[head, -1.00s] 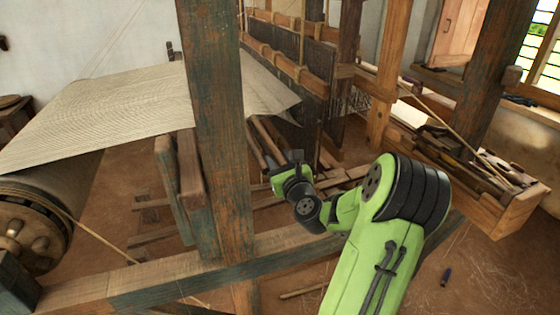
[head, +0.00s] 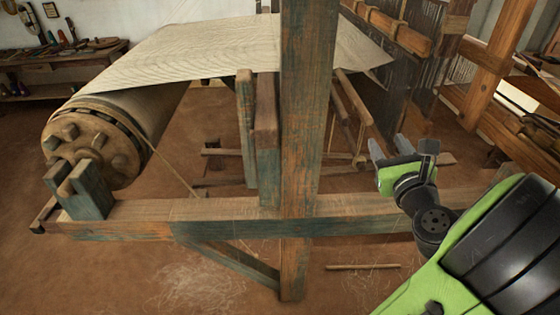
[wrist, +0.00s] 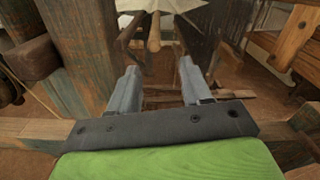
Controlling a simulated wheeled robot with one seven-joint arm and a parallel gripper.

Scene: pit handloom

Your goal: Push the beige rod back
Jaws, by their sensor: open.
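A thin beige rod (head: 363,266) lies on the brown floor in front of the loom's low beam, left of my arm in the head view. I cannot tell whether it is the task's rod. My gripper (head: 389,147) is beyond that beam and right of the upright post, well above the floor. In the wrist view, my gripper (wrist: 158,68) has its two grey fingers apart with nothing between them. The fingers point into the loom, toward the space under the cloth.
A thick worn post (head: 305,150) stands left of my gripper. The low beam (head: 240,215) runs across the front. Pale cloth (head: 220,48) stretches from the roller (head: 95,135) to the loom. Wooden bars (head: 352,105) hang below it. Floor at the front left is clear.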

